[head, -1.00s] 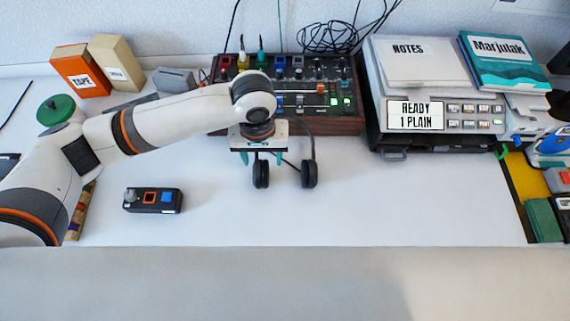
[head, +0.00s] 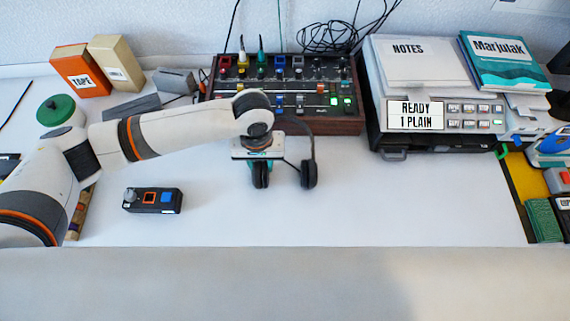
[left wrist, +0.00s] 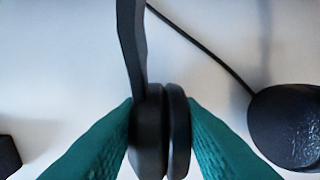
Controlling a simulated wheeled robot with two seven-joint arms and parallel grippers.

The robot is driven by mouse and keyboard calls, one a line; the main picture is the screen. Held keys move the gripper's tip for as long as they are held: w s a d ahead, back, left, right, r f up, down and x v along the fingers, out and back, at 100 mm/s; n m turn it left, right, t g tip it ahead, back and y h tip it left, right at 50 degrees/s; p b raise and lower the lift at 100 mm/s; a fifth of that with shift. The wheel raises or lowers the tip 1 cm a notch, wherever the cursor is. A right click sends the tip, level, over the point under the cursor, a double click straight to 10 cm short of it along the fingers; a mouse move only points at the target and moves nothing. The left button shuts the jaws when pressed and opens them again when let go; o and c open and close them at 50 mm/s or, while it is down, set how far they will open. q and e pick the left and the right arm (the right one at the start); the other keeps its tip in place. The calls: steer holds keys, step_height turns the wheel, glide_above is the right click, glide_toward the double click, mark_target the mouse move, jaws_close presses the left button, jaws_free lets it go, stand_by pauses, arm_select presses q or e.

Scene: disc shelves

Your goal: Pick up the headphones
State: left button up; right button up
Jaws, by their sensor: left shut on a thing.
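The black headphones (head: 309,175) are on the white table in front of the mixer, with the two ear cups side by side and the band curving up at the back. My left gripper (head: 260,170) is over the left ear cup. In the left wrist view its teal fingers (left wrist: 160,135) press on both sides of that ear cup (left wrist: 148,130). The other ear cup (left wrist: 287,125) is free at the right edge, with a thin cable between them. Part of the band is hidden behind my left arm. My right gripper is not in view.
A mixer (head: 330,124) with knobs stands just behind the headphones. A small black control box (head: 153,201) lies at left. A grey machine (head: 470,128) bearing papers and a book stands at right. The table in front and to the right of the headphones is clear.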

arm_select(q)
jaws_close()
steer(key=shift+r, duration=0.5)
step_height(320, 180, up, 9)
steer(key=shift+r+p, duration=0.1)
steer(key=shift+p, duration=0.2)
